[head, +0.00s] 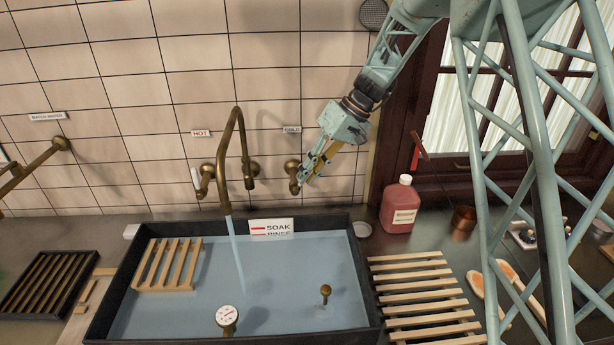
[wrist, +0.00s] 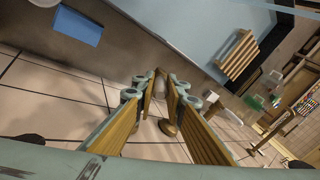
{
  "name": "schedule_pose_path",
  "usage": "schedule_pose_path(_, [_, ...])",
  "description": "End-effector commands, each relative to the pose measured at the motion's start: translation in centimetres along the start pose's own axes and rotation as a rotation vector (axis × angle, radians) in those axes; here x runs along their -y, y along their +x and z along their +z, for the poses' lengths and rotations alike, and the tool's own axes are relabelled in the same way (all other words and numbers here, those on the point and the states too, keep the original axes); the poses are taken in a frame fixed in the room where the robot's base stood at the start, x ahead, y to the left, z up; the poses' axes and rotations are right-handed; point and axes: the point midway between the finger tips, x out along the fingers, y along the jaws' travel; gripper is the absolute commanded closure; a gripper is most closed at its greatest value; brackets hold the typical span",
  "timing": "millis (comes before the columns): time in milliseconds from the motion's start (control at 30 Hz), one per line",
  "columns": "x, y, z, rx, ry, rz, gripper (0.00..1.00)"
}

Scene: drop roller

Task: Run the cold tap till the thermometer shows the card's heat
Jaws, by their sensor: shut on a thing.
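The cold tap (head: 291,166) is a brass valve on the tiled wall under the COLD label (head: 292,130). My gripper (head: 304,180) reaches down to it from the upper right and is shut on its handle; the fingers hide most of the handle. In the wrist view the padded fingers (wrist: 163,84) close in, with a brass part between and behind them. Water runs from the brass spout (head: 240,120) into the sink (head: 115,300). The round white thermometer (head: 227,316) stands at the sink's front; its reading is too small to tell. The SOAK/RINSE card (head: 271,228) stands at the back rim.
The hot tap (head: 205,178) is left of the spout. A red bottle (head: 400,205) and a copper pan (head: 463,222) stand right of the sink. A brass plug knob (head: 325,292) rises from the water.

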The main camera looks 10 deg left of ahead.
Motion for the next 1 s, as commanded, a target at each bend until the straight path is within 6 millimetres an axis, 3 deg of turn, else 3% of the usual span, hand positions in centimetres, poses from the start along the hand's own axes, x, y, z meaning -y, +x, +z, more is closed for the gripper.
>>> schedule_pose_path(167, [-0.1,0.0,0.1,0.001,0.0,0.0,1.0])
schedule_pose_path(200, [-0.1,0.0,0.1,0.001,0.0,0.0,0.88])
schedule_pose_path(367, [0.0,0.0,0.1,0.001,0.0,0.0,0.75])
schedule_pose_path(767, [0.0,-0.2,0.0,0.0,0.0,0.0,0.75])
schedule_pose_path(1000, [-0.1,-1.7,0.0,-0.001,0.0,0.001,0.75])
